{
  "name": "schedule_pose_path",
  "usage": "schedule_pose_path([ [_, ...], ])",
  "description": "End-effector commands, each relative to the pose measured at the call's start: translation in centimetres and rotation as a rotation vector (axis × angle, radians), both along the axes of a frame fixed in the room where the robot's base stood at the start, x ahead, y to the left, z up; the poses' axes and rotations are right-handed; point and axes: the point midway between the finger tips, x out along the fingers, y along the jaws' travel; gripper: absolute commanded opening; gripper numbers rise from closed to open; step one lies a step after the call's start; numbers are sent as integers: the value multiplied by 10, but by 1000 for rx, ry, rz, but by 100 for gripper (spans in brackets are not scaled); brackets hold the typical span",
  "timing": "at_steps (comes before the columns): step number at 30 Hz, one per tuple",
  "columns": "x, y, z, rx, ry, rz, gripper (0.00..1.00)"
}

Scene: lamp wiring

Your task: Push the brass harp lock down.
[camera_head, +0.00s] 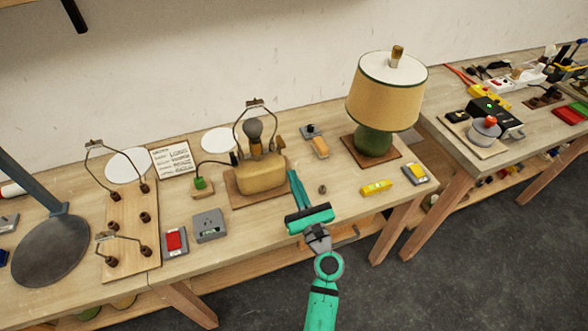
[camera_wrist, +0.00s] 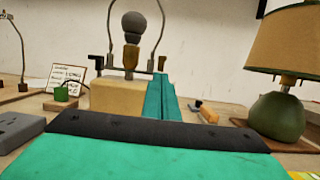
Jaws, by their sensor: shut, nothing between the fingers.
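The tan block-shaped lamp body (camera_head: 262,174) stands on a wooden board, with a grey bulb (camera_head: 253,130) in its socket. A wire harp (camera_head: 264,108) arches around the bulb. At the harp's right foot is a small brown, brass-like piece (camera_head: 280,142), most likely the harp lock. In the wrist view, a dark sleeve (camera_wrist: 161,63) shows at this foot, just above my fingertips; its lower part is hidden. My gripper (camera_head: 293,175) is shut and empty, with its fingers at the right side of the lamp body. I cannot tell whether they touch it.
A shaded lamp with a green base (camera_head: 374,140) stands to the right. A small brown knob (camera_head: 322,189) and a yellow item (camera_head: 376,187) lie on the table. A grey box (camera_head: 208,225) and a board with harps (camera_head: 132,235) are at left.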

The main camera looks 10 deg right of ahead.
Motion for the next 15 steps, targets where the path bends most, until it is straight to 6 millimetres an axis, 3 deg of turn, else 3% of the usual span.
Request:
schedule_pose_path([
  [6,-13,-9,-6,0,2,-8,0],
  [15,-14,-13,-7,-1,3,-12,0],
])
